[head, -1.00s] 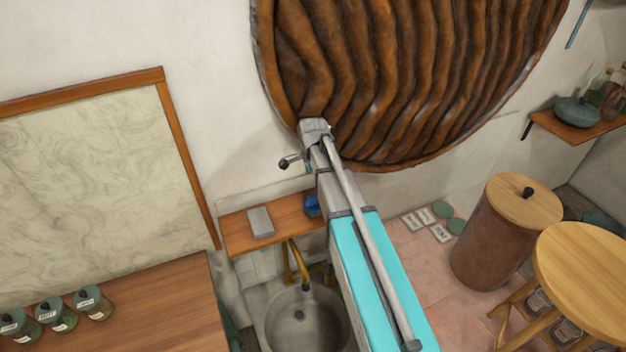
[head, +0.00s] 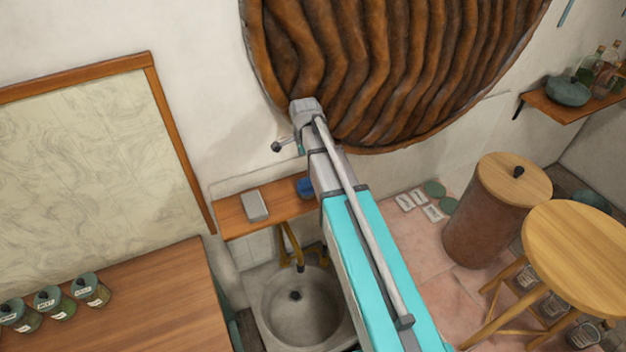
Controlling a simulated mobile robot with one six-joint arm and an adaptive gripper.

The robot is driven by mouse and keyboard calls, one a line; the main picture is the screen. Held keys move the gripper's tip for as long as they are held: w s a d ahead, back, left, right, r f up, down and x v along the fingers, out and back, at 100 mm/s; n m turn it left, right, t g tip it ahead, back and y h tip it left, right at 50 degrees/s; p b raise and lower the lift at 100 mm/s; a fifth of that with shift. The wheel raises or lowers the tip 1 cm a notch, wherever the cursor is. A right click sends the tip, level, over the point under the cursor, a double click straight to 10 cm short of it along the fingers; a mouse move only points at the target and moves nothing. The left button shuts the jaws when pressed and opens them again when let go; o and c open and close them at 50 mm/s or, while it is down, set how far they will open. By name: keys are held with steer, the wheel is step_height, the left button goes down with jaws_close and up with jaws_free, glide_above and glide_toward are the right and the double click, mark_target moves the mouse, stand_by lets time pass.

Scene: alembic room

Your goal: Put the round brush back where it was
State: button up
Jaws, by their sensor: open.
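My arm reaches up from the bottom right of the head view, with a turquoise link and grey joints. Its far visible end is in front of the lower left edge of a big brown ribbed disc on the wall. No gripper fingers show. A small round blue thing (head: 305,187) sits on the wooden shelf (head: 232,222) above the sink, partly hidden by my arm. I cannot tell whether it is the round brush. No other brush can be made out. A grey block (head: 255,205) lies on the same shelf, to the left.
A stone sink (head: 275,318) with a brass tap (head: 291,246) is below the shelf. A wooden counter (head: 150,305) with labelled jars (head: 90,290) is at left. A lidded brown barrel (head: 487,225) and a round stool (head: 578,255) stand at right. Pink floor shows between.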

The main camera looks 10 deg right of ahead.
steer(key=s+n, duration=1.5)
steer(key=s, duration=0.3)
step_height(320, 180, down, 11)
steer(key=b, duration=1.1)
steer(key=shift+f, duration=0.15)
